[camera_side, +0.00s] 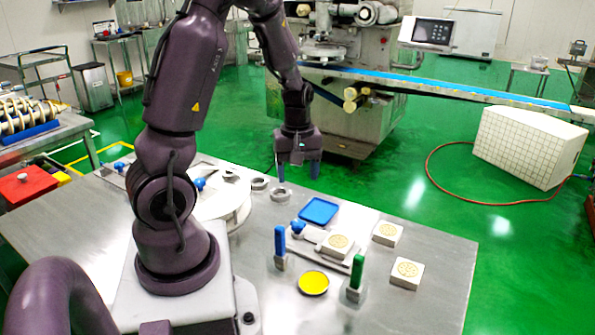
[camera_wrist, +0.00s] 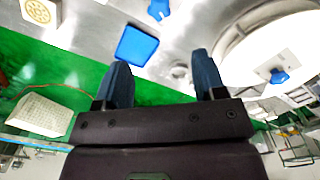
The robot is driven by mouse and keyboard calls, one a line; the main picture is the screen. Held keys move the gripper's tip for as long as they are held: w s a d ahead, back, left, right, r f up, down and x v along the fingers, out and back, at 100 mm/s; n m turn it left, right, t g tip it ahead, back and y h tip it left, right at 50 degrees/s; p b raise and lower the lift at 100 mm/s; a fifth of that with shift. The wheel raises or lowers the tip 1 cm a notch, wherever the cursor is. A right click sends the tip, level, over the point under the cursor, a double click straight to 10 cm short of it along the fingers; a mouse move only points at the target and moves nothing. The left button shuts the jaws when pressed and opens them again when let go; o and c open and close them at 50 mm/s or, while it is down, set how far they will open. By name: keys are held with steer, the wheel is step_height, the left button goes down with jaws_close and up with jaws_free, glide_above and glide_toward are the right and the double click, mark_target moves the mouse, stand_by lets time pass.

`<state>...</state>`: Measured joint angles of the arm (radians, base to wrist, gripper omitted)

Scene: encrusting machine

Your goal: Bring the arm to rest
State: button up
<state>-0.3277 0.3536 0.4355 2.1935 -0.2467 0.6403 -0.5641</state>
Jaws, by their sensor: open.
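My gripper (camera_side: 298,172) hangs fingers-down above the far edge of the steel table (camera_side: 430,285). Its two blue fingers are apart with nothing between them. In the wrist view my gripper (camera_wrist: 163,85) also shows its fingers spread and empty. The arm is raised and bent, and its base stands on a light plate on the table.
On the table are a blue tray (camera_side: 319,211), a yellow dish (camera_side: 313,283), a blue upright handle (camera_side: 280,245), a green upright handle (camera_side: 356,273), several patterned blocks (camera_side: 387,233) and a white round disc (camera_side: 222,205). The encrusting machine (camera_side: 350,100) and blue conveyor (camera_side: 440,86) stand behind.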

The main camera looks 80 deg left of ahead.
stand_by(0.3)
steer(key=s+d+r+m+t, duration=0.2)
steer(key=d+r+m, duration=0.6)
steer(key=d+r, duration=0.1)
steer(key=s+d+r+m+t, duration=0.2)
steer(key=d+r+m+t, duration=0.1)
steer(key=d+r+m, duration=0.6)
steer(key=d, duration=0.3)
steer(key=shift+s+r+t, duration=0.2)
steer(key=shift+t, duration=0.1)
